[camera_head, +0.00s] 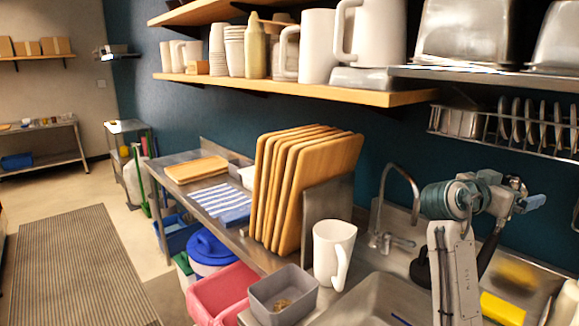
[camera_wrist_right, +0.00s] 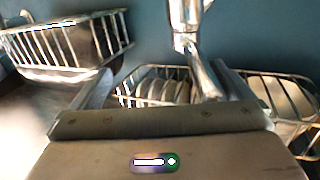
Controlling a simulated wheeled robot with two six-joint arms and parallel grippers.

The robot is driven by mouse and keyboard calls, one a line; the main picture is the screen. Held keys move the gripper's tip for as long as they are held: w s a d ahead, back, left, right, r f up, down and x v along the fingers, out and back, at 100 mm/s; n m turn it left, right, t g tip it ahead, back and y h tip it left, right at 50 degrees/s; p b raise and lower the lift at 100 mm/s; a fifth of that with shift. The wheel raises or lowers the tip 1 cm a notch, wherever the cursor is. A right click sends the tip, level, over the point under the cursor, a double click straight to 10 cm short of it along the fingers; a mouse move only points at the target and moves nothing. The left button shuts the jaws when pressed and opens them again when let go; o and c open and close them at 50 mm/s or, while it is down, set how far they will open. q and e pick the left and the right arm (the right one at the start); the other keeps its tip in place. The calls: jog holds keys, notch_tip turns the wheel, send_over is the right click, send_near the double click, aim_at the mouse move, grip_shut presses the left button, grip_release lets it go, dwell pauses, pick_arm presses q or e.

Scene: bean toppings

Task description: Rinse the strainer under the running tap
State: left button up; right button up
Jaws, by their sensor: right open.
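I cannot make out a strainer in either view. The curved metal tap (camera_head: 397,185) stands behind the steel sink (camera_head: 365,300) in the head view; I cannot see water running from it. My right arm reaches up over the sink, right of the tap. Its gripper (camera_head: 520,196) is above the sink's right side, below the wire dish rack. In the right wrist view my right gripper (camera_wrist_right: 167,76) has its fingers spread, with nothing clearly held between them. A shiny metal part (camera_wrist_right: 187,35) shows beyond the fingers. My left gripper is not in view.
A white jug (camera_head: 332,250) and a grey tub (camera_head: 282,295) stand left of the sink. Wooden boards (camera_head: 290,190) stand upright behind them. A wire rack with plates (camera_head: 535,128) hangs above my right gripper. Yellow items (camera_head: 502,309) lie at the sink's right.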

jog(key=s+v, duration=0.1)
jog(key=v, duration=0.8)
jog(key=shift+s+d+b, duration=0.35)
jog(key=shift+s, duration=0.05)
